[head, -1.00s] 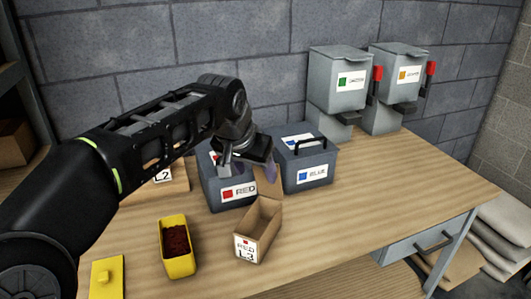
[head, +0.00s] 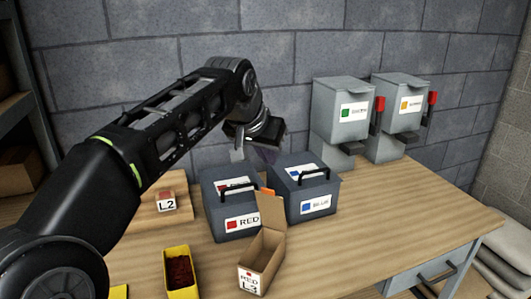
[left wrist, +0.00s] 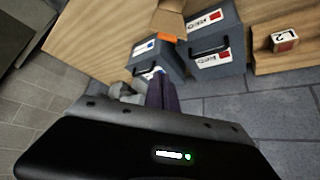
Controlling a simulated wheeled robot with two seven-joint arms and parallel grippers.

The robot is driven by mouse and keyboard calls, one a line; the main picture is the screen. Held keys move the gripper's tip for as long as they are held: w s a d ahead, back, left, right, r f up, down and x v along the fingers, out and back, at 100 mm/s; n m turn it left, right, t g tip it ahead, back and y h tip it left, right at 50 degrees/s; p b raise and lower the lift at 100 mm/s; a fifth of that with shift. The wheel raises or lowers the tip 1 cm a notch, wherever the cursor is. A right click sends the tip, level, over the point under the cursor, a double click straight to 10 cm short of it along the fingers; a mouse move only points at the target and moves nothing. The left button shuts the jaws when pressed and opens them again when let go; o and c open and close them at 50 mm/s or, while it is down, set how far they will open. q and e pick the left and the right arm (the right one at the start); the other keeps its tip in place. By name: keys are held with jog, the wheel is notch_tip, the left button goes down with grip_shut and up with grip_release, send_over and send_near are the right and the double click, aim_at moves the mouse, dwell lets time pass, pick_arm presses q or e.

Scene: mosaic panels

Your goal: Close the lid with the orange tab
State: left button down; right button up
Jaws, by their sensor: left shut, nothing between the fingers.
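A small cardboard box (head: 262,262) labelled L3 with a red patch stands open on the workbench. Its lid (head: 271,212) stands up from the back edge, with an orange tab (head: 268,191) at the top. The lid (left wrist: 168,20) and orange tab (left wrist: 168,37) also show at the top of the left wrist view. My left gripper (head: 252,154) is raised above and behind the lid, over the dark lidded boxes, apart from the lid and empty. Its shut purple fingers (left wrist: 161,92) show in the left wrist view. My right gripper is not in view.
The dark boxes labelled RED (head: 231,222) and BLUE (head: 316,205) have black handles and stand behind the cardboard box. A yellow bin (head: 179,270) with dark red contents is to its left. Grey dispensers stand at the back right. The bench at right is clear.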

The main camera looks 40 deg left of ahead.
aim_at(268, 189)
pick_arm(q)
jog(key=f, duration=0.4)
jog(key=f+p, duration=0.1)
jog(key=f, duration=0.1)
jog(key=shift+w+a+f, duration=0.1)
jog(key=shift+w+f, duration=0.1)
jog(key=shift+w, duration=0.05)
jog(key=shift+s, duration=0.15)
jog(key=shift+f, duration=0.2)
